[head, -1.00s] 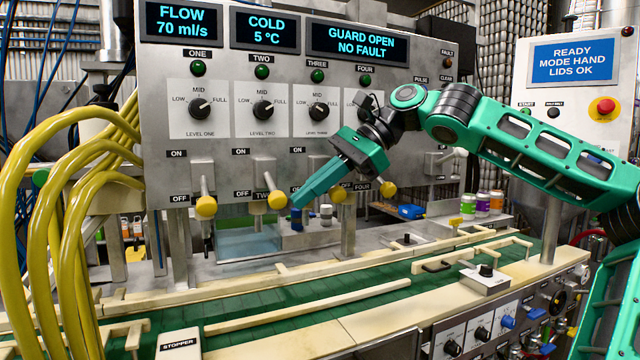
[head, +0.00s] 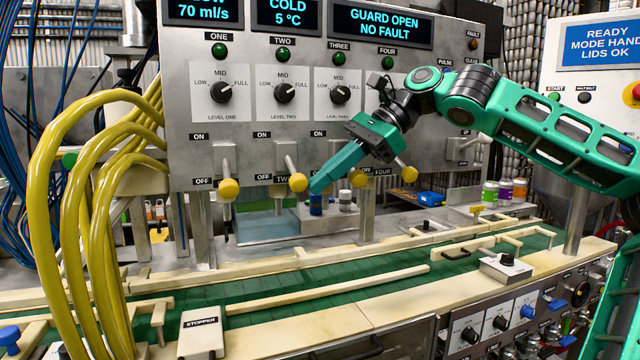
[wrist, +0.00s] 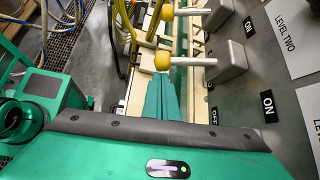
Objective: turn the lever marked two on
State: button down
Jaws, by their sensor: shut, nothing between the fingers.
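The lever marked two has a grey arm and a yellow ball knob (head: 298,182). It hangs low, toward its OFF label, like its neighbours. The TWO plate below it is partly covered. My gripper (head: 316,186), green with tapered fingers, is shut and empty. Its tips are just right of knob two in the head view; contact cannot be told. In the wrist view, the finger tips (wrist: 162,80) lie close beneath knob two (wrist: 162,60) in the picture, and lever one's knob (wrist: 167,11) is farther up.
Lever one's knob (head: 228,189) is to the left. Yellow hoses (head: 75,130) arch at the left. A green conveyor (head: 300,285) runs below.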

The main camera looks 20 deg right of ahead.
jog(key=shift+r, duration=0.2)
jog(key=r+g, duration=0.1)
jog(key=r+m, duration=0.1)
jog(key=r+g, duration=0.1)
jog(key=shift+s+r+m+g, duration=0.25)
jog(key=shift+m+g, duration=0.05)
jog(key=shift+m, duration=0.1)
jog(key=shift+r, duration=0.25)
dwell(0.6)
jog(key=shift+r, duration=0.65)
jog(key=v, duration=1)
jog(key=shift+w+d+r, duration=0.2)
jog(key=shift+d+r, duration=0.05)
